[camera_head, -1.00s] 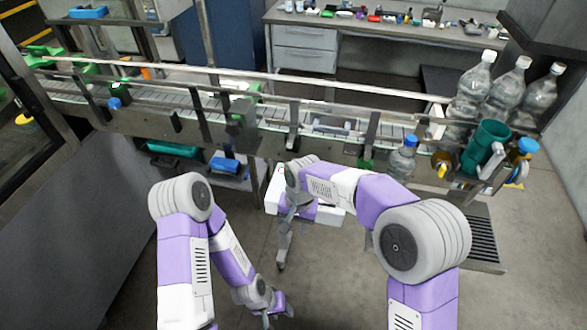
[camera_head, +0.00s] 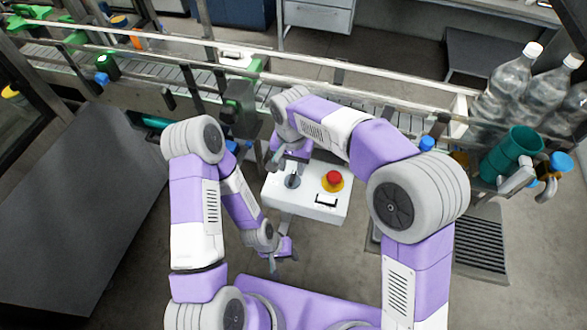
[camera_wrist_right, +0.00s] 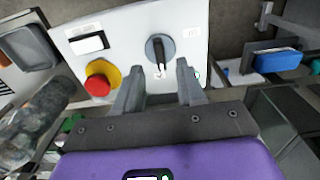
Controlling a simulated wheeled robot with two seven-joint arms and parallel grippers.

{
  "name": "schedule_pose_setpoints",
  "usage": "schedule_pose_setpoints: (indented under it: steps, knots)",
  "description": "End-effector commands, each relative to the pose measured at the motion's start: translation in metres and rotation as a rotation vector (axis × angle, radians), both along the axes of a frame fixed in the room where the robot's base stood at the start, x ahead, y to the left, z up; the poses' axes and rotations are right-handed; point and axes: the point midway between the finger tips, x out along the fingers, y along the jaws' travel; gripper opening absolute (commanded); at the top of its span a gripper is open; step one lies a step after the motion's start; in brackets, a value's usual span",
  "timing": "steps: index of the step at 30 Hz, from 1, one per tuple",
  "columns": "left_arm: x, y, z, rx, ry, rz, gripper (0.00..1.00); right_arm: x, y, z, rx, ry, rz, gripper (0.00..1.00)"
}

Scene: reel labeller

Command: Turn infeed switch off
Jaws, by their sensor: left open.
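The white control box (camera_head: 325,208) stands below the conveyor in the head view and fills the top of the right wrist view (camera_wrist_right: 125,20). It carries a dark rotary switch (camera_head: 293,181), seen in the right wrist view (camera_wrist_right: 160,47) with its grip bar running roughly up and down. My right gripper (camera_wrist_right: 159,70) is open and empty. Its two fingertips point at the switch, one toward each side; I cannot tell whether they touch it. In the head view my right gripper (camera_head: 290,161) is at the box's upper left. My left gripper (camera_head: 284,262) is open and empty, below the box.
A red emergency button on a yellow base (camera_head: 333,181) sits beside the switch, also in the right wrist view (camera_wrist_right: 98,82). The conveyor (camera_head: 180,72) runs behind the box. Clear bottles (camera_head: 510,80) and a green cup (camera_head: 512,152) stand at right.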

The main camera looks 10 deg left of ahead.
Motion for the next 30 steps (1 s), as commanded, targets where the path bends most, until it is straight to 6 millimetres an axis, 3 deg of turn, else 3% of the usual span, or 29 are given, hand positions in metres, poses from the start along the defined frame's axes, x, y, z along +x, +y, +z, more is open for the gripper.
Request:
schedule_pose_setpoints:
  steps: [3,9,19,27,30]
  knots:
    - [0.000,0.000,-0.002,0.000,0.000,0.000,0.43,0.000,-0.001,-0.022,-0.003,0.003,-0.001,0.39]
    - [0.000,0.000,-0.002,0.000,-0.001,0.000,0.43,0.000,-0.001,-0.042,-0.002,0.001,-0.001,0.39]
    - [0.000,0.000,-0.002,0.000,-0.001,0.000,0.43,0.001,0.000,-0.045,0.000,0.000,-0.001,0.39]
    - [0.000,0.000,-0.002,0.000,-0.001,0.000,0.43,0.001,0.000,-0.045,0.000,0.000,-0.001,0.00]
    - [0.000,0.000,-0.002,0.000,-0.001,0.000,0.43,0.000,0.000,-0.045,0.000,0.000,-0.001,0.00]
